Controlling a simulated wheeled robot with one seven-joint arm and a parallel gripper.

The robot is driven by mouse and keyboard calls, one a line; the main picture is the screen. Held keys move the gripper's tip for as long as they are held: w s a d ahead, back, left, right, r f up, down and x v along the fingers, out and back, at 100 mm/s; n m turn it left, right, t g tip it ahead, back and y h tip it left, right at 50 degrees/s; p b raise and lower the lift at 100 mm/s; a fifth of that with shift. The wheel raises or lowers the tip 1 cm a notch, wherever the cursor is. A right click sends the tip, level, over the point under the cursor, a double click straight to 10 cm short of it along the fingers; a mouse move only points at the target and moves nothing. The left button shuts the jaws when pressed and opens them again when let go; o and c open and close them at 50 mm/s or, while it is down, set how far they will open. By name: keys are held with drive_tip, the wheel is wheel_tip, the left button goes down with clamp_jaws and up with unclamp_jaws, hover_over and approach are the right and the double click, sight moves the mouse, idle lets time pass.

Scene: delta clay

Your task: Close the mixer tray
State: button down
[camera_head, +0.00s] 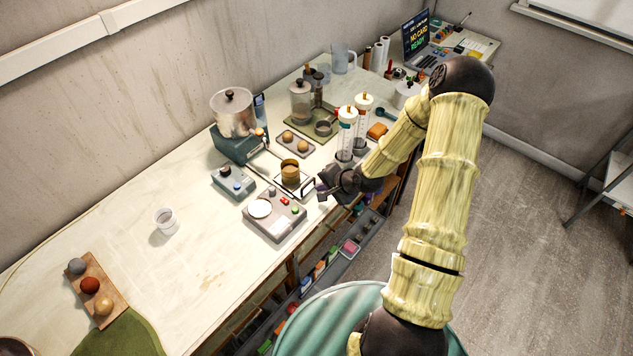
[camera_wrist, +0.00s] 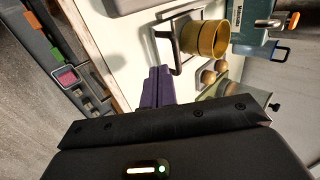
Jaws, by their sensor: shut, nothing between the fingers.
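The mixer (camera_head: 236,143) has a teal base with a lidded metal pot on top, at the back of the table. Its tray (camera_head: 282,187) is pulled out on thin rails toward the table's front edge. A yellow-brown cup (camera_head: 290,170) stands on the tray. In the wrist view the tray's dark handle (camera_wrist: 163,45) stands at its front, beside the cup (camera_wrist: 206,39). My gripper (camera_head: 320,188) is at the table's front edge, just in front of the tray. Its purple fingers (camera_wrist: 157,72) are shut and empty, close to the handle; I cannot tell whether they touch it.
A grey scale (camera_head: 274,218) stands left of the tray, and a small blue-grey box (camera_head: 234,182) behind it. Two tall clear cylinders (camera_head: 346,135) stand to the right. An open drawer (camera_head: 345,250) of coloured items lies below the table edge.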

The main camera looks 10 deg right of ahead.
drive_tip(key=shift+w+a+f+p, duration=0.2)
drive_tip(key=shift+w+a+p, duration=0.1)
drive_tip(key=shift+w+a, duration=0.55)
drive_tip(key=shift+w+d, duration=0.1)
drive_tip(key=w+a+b, duration=0.1)
drive_tip(key=w+a, duration=0.3)
drive_tip(key=w, duration=0.1)
drive_tip(key=w+a+b, duration=0.1)
drive_tip(key=w, duration=0.2)
drive_tip(key=shift+a+f+b, duration=0.15)
drive_tip(key=shift+a+b, duration=0.2)
drive_tip(key=shift+a, duration=0.05)
drive_tip(key=shift+w+a, duration=0.15)
drive_tip(key=shift+r, duration=0.2)
drive_tip(key=shift+s+d+r+p, duration=0.1)
drive_tip(key=shift+s+d+p, duration=0.2)
drive_tip(key=shift+d, duration=0.15)
drive_tip(key=s+d, duration=0.1)
drive_tip(key=s+r, duration=0.1)
drive_tip(key=s+d+r, duration=0.1)
drive_tip(key=s, duration=0.1)
drive_tip(key=shift+d, duration=0.35)
drive_tip(key=b+v, duration=0.2)
drive_tip(key=v, duration=0.5)
drive_tip(key=shift+r, duration=0.4)
